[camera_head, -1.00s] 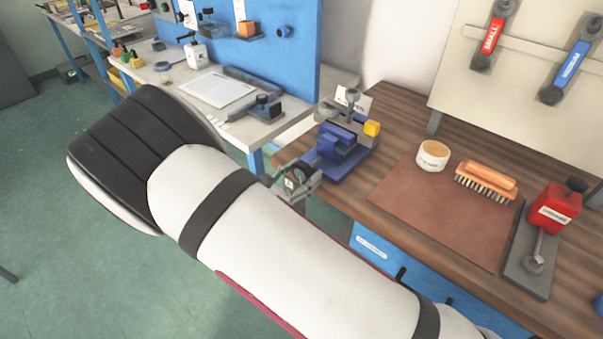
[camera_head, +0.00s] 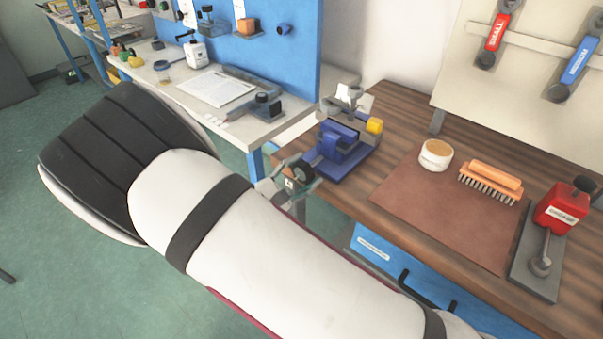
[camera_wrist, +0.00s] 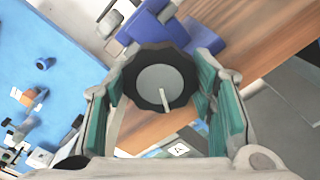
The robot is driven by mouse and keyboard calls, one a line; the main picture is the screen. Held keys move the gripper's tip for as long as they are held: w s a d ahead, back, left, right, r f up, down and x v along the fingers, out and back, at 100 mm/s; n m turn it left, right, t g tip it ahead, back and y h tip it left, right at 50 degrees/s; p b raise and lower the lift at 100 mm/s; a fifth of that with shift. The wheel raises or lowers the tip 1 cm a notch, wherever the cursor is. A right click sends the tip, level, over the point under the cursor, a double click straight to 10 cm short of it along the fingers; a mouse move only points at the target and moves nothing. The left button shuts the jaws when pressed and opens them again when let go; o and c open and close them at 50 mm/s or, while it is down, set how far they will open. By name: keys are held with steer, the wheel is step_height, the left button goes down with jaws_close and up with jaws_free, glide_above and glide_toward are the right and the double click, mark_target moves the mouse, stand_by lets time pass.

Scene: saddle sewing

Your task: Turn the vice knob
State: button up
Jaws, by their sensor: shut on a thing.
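The blue vice (camera_head: 343,145) stands at the left edge of the wooden bench, and part of its blue body shows at the top of the wrist view (camera_wrist: 150,22). The vice knob (camera_wrist: 160,85) is dark and ridged, with a grey round face and a pale line pointing down and slightly right. My gripper (camera_wrist: 163,78) has its teal-padded fingers on either side of the knob and is shut on it. In the head view my gripper (camera_head: 288,184) is at the near-left end of the vice, partly hidden by my arm.
On the bench (camera_head: 395,105) are a brown mat (camera_head: 440,215), a round tin (camera_head: 436,155), an orange brush (camera_head: 491,180) and a red device (camera_head: 560,208). A side table (camera_head: 190,98) stands left behind, with a blue panel (camera_head: 290,80). Open floor lies at left.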

steer(key=m+b, duration=0.1)
steer(key=m, duration=0.4)
steer(key=shift+m, duration=0.4)
stand_by(0.3)
steer(key=o, duration=1.1)
steer(key=shift+o, duration=0.2)
steer(key=v, duration=1.2)
